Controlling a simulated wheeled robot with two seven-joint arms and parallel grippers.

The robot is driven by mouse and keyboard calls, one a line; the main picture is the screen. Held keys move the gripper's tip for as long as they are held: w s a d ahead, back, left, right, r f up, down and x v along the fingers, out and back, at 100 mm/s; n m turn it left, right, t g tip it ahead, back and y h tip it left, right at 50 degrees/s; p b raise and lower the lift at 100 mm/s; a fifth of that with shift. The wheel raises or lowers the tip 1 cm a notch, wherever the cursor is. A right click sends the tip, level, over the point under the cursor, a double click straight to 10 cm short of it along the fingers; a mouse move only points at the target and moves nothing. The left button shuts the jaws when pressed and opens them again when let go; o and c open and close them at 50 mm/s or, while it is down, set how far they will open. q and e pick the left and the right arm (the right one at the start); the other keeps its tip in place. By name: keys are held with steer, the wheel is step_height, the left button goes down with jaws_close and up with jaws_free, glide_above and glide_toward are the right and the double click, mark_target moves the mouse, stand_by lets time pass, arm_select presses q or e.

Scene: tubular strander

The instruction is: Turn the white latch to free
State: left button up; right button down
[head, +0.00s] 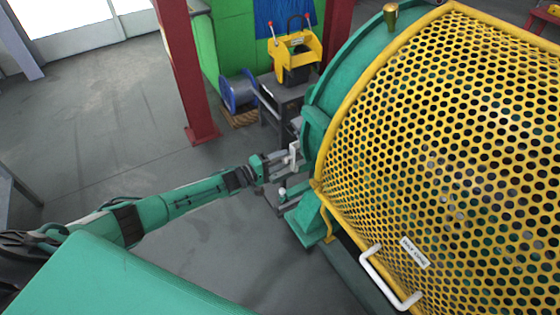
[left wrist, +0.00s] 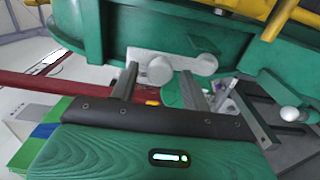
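The white latch (head: 293,155) is on the green end housing of the machine, left of the yellow guard. In the left wrist view it is a pale bar (left wrist: 190,62) with a round knob, lying roughly level. My left gripper (head: 280,164) reaches it from the left. In the left wrist view the gripper (left wrist: 160,80) has its fingers apart, with the knob between or just beyond the fingertips. I cannot tell whether a finger touches the latch. My right gripper is not in view.
A yellow perforated guard (head: 450,130) with a white handle (head: 372,262) fills the right. A white ball-ended lever (head: 283,191) sits just below the gripper; it also shows in the left wrist view (left wrist: 289,113). A red post (head: 182,70) and blue spool (head: 238,92) stand behind. Floor at left is clear.

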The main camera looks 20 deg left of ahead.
arm_select(q)
steer(key=shift+s, duration=0.1)
steer(key=v, duration=1.3)
steer(key=shift+s+a+b, duration=0.2)
steer(key=shift+b, duration=0.25)
